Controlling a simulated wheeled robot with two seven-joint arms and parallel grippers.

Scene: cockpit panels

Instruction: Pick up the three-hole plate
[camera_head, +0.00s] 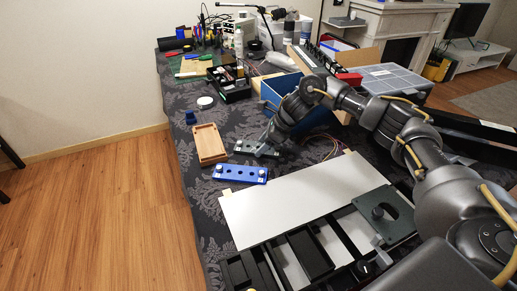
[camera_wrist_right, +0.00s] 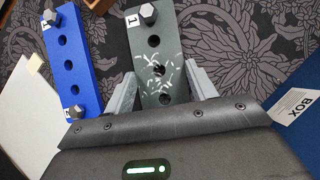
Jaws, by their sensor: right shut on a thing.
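A grey-green plate (camera_wrist_right: 157,52) shows three holes in a row, a bolt at its far end, a label "1" and white scratch marks. Its near end is hidden behind my right gripper's body. My right gripper (camera_wrist_right: 160,88) has one finger on each long side of this plate and is shut on it. In the head view the plate (camera_head: 247,146) is low over or on the dark patterned cloth, under the right gripper (camera_head: 268,143). A blue plate (camera_head: 240,174) with a row of holes and a bolt at each end lies nearby. My left gripper is not in view.
A wooden tray (camera_head: 209,144) is left of the gripper. A blue bin (camera_head: 275,92) stands behind it. A white board (camera_head: 290,203) and a black frame holding a dark green plate (camera_head: 399,228) lie in front. Thin cables lie to the right.

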